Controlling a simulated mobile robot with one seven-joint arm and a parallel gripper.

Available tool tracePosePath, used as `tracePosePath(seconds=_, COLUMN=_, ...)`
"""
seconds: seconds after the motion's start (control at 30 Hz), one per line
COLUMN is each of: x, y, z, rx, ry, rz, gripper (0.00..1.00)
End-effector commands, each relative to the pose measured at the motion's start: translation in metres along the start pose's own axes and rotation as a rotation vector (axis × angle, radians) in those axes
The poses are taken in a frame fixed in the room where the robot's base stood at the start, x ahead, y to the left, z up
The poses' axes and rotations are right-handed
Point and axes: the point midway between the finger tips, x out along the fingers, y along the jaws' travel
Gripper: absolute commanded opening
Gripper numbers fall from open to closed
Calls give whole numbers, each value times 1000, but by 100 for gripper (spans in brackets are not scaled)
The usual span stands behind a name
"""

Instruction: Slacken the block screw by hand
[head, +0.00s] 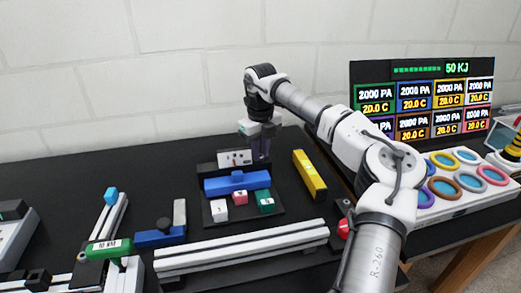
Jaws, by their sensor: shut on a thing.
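My gripper (262,157) points down at the back right of a black board (279,211), just right of a white plate with dark marks (234,158). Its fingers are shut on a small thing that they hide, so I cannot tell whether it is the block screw. A blue bar (215,187) with a small raised blue piece on top (238,177) lies across the board, in front of the gripper. A blue block (155,239) with a black knob (164,224) lies further left, apart from the gripper.
White (219,211), red (240,198) and green (265,202) blocks sit at the board's front. A yellow bar (309,175) stands to its right. A pale extrusion (240,250) lies in front. A display (421,97) and coloured rings (446,187) are at right. The back left table is clear.

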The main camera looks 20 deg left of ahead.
Motion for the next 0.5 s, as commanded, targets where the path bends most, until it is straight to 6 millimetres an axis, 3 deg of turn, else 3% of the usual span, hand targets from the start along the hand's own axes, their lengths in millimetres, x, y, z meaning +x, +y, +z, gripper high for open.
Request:
tracePosePath(seconds=0.27, x=-2, y=0, z=0, rx=-89, ry=0, rz=0, gripper=0)
tracePosePath(seconds=0.5, x=-2, y=0, z=0, rx=-275, ry=-1, rz=0, gripper=0)
